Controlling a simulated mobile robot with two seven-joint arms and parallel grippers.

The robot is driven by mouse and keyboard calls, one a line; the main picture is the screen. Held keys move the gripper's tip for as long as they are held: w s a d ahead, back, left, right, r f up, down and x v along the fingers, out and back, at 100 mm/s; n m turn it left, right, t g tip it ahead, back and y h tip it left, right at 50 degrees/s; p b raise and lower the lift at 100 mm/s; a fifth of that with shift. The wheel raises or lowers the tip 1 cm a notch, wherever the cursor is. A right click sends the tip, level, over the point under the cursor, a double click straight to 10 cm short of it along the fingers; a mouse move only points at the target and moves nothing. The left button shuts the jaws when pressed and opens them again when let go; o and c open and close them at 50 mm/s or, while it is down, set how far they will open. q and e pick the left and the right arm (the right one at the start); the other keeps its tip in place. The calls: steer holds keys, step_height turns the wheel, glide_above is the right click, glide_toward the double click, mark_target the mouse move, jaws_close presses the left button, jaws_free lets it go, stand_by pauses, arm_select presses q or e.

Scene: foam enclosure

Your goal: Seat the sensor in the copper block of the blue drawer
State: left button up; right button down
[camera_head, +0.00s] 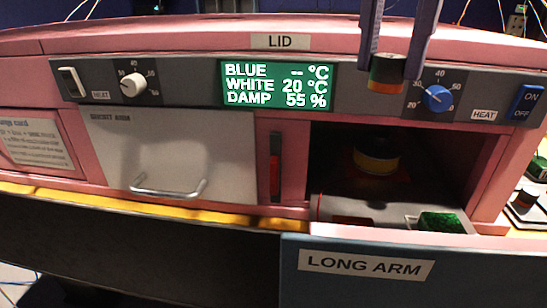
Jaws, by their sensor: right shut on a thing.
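The blue drawer (480,278), labelled LONG ARM, is pulled out below that bay. Its grey inner deck (330,207) shows behind the front. A dark cylinder with a yellow band (376,160) stands in the shadowed bay. I cannot clearly make out the copper block. My left gripper is out of view.
A green display (277,86) reads BLUE with dashes, WHITE 20 °C and DAMP 55 %. The white drawer (175,150) is shut. A green block (440,222) sits behind the blue front. A blue knob (438,98) is close beside the gripper.

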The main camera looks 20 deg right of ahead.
step_height(320, 180, down, 14)
steer(key=shift+d+f+b, duration=0.15)
steer(key=shift+f+b, duration=0.1)
steer(key=shift+b, duration=0.45)
step_height(320, 180, down, 4)
steer(key=shift+f, duration=0.2)
steer(key=shift+f, duration=0.2)
steer(key=c, duration=0.5)
jaws_free()
steer(key=shift+r, duration=0.1)
